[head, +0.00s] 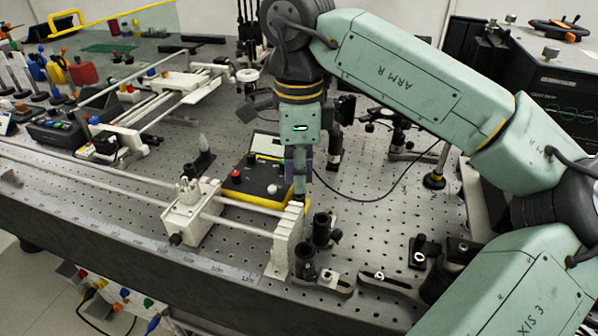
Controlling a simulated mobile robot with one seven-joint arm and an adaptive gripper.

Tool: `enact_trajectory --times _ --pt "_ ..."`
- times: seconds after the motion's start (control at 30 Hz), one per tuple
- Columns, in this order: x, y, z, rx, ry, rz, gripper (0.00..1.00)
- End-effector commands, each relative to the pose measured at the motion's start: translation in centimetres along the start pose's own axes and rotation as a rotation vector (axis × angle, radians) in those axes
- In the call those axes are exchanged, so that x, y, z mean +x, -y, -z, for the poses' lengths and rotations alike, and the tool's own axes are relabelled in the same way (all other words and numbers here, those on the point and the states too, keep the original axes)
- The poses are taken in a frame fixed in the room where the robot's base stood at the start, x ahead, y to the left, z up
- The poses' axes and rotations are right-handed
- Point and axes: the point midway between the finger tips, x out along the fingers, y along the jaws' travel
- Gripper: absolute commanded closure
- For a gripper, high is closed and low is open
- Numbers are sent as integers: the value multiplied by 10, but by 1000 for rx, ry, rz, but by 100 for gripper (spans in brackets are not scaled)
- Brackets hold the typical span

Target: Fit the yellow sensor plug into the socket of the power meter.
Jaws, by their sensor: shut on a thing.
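The power meter (246,182) is a dark box with a yellow base, a red button and a light knob, at the centre of the bench in the head view. My gripper (299,190) points down at the meter's right end, with its fingertips beside or in front of that end. It is shut on the sensor plug, which is mostly hidden by the fingers.
A white rail carriage (190,210) and a rail end block (286,240) stand in front of the meter. Black post holders (322,228) stand close to the right of the block. More optics posts stand behind and right of my gripper. Bench surface left of the meter is partly clear.

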Motion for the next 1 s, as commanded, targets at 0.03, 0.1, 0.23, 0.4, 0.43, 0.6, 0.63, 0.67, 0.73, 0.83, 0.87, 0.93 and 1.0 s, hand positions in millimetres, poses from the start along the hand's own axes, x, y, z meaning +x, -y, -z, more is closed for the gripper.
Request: enact_trajectory --times 0.03,0.1,0.23,0.4,0.43,0.6,0.63,0.67,0.73,0.83,0.87,0.93,1.0 --pt "4 0 -4 -11 7 -5 100" --pt "4 0 -4 -11 7 -5 100" --pt "4 0 -4 -11 7 -5 100" --pt "4 0 -4 -11 7 -5 100" --pt "5 0 -4 -11 7 -5 100" --pt "9 0 -4 -11 7 -6 100" --pt "10 0 -4 -11 7 -6 100" --pt "11 0 -4 -11 7 -6 100" --pt "13 0 -4 -11 7 -6 100" --pt "17 0 -4 -10 6 -7 100" --pt "19 0 -4 -10 6 -7 100" --pt "21 0 -4 -10 6 -8 100" --pt "24 1 -4 -10 6 -8 100"
